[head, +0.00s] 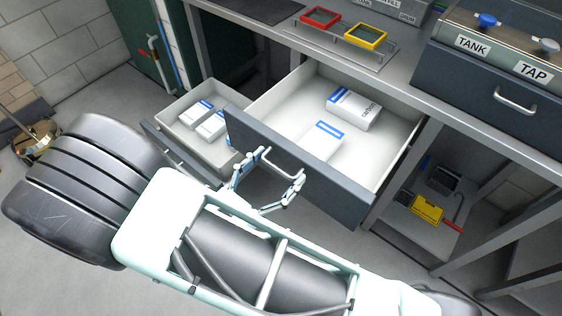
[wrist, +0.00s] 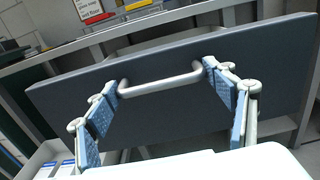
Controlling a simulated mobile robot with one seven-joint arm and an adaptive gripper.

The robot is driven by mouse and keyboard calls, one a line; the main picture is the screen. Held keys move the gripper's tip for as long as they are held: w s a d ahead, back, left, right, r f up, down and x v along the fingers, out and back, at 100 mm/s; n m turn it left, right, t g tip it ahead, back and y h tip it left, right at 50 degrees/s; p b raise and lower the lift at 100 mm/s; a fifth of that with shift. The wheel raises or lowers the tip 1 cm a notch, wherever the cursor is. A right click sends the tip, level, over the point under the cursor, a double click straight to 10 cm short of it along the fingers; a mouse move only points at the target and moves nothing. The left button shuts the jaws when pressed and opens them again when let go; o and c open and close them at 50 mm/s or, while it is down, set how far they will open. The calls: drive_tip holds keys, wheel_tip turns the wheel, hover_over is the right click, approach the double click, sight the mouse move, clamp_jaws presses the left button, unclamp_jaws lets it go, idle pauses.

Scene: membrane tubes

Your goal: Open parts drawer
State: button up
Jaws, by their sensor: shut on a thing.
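The large drawer with a dark front (head: 320,185) stands pulled out of the bench, its white inside showing. Its curved metal handle (head: 282,170) also shows in the wrist view (wrist: 160,84). My gripper (head: 268,179) is at this handle, with its blue-padded fingers widely spread. In the wrist view the gripper (wrist: 163,84) has one finger at each end of the handle, shut on it lengthwise. A white and blue carton (head: 354,107) and a second carton (head: 322,142) lie in the drawer. The far fingertip contact is too small to tell in the head view.
A smaller drawer (head: 170,100) with white boxes stands open at the left. A closed drawer (head: 480,90) is at the upper right. Red (head: 321,17) and yellow (head: 365,37) trays sit on the bench. A yellow item (head: 427,208) lies on the lower shelf. Bench legs flank the drawers.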

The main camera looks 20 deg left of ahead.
drive_tip(key=shift+d+f, duration=0.1)
drive_tip(key=shift+d, duration=0.1)
drive_tip(key=o, duration=1.4)
drive_tip(key=shift+a, duration=0.1)
drive_tip(key=shift+s+a, duration=0.1)
drive_tip(key=shift+s, duration=0.05)
drive_tip(key=v, duration=1.1)
drive_tip(key=shift+s, duration=0.35)
drive_tip(key=shift+w, duration=0.1)
